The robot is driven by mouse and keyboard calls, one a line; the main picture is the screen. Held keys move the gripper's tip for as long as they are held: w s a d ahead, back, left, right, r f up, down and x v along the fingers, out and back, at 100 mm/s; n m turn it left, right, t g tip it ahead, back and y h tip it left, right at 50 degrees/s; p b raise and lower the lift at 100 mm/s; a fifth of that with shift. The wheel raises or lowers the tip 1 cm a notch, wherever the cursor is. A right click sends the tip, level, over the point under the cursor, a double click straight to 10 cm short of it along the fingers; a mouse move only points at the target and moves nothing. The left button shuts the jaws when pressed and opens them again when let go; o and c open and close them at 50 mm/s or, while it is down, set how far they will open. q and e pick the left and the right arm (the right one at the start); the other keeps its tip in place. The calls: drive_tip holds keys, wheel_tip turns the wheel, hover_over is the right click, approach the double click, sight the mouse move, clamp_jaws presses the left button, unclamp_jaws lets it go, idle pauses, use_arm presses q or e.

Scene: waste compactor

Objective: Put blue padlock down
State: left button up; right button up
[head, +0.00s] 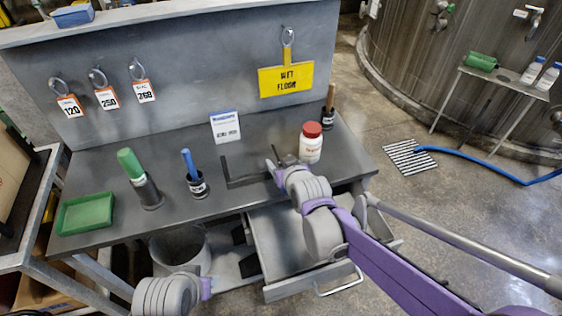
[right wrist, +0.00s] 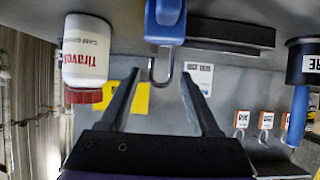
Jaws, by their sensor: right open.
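The blue padlock (right wrist: 166,22) shows in the right wrist view, which is upside down. Its grey shackle reaches up between the two black fingers of my right gripper (right wrist: 162,52). The fingers are spread, with gaps on both sides of the shackle. The padlock body appears at the grey bench top, but its contact with the surface is not clear. In the head view my right gripper (head: 236,172) is low over the middle of the bench (head: 100,166), and I cannot make out the padlock there. My left arm is at the lower left; its gripper does not show clearly.
A white bottle with a red lid (head: 311,143) stands right of my right gripper. A blue-handled tool (head: 193,175), a green-handled tool (head: 139,180) and a green tray (head: 86,213) are left. A white sign (head: 225,127) stands behind. An open drawer (head: 290,240) juts out below.

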drive_tip(key=shift+r, duration=0.2)
drive_tip(key=p+v, duration=0.1)
drive_tip(key=v, duration=1.1)
drive_tip(key=s+d+f+m+g+h, duration=0.1)
drive_tip(key=s+d+f, duration=0.4)
drive_tip(key=s, duration=0.5)
drive_tip(key=s+d+f+m+g+h, duration=0.2)
drive_tip(key=s+d+f+g, duration=0.3)
drive_tip(key=s+d, duration=0.4)
drive_tip(key=shift+s+d+f+m+h, duration=0.25)
drive_tip(key=shift+s+f+h, duration=0.2)
drive_tip(key=shift+f, duration=0.3)
